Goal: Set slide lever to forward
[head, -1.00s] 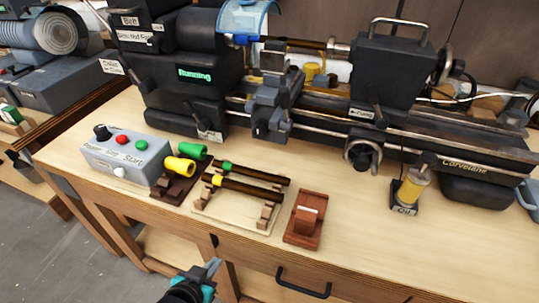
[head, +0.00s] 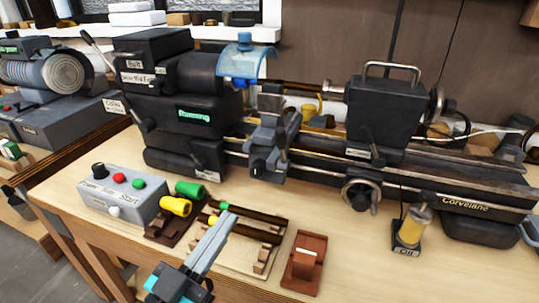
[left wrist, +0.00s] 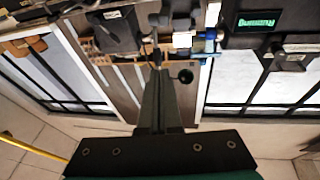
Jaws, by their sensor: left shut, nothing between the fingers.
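The dark lathe carries a tool slide (head: 268,150) in front of its bed, with a short dark lever (head: 283,140) standing up on it. I cannot tell for sure that this is the slide lever, nor its setting. My left gripper (head: 228,222) comes up from the bottom, shut and empty, in front of and below the tool slide, apart from it. In the left wrist view, which is upside down, its fingers (left wrist: 158,85) point towards the lathe, and a small round black knob (left wrist: 186,76) shows beside them. My right gripper is not in view.
A grey button box (head: 122,195), green (head: 190,189) and yellow cylinders (head: 176,206), a rack of rods (head: 250,262) and a red-brown block (head: 304,262) lie before the lathe. An oil can (head: 410,230) stands right. The headstock sign (head: 194,116) reads "Running".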

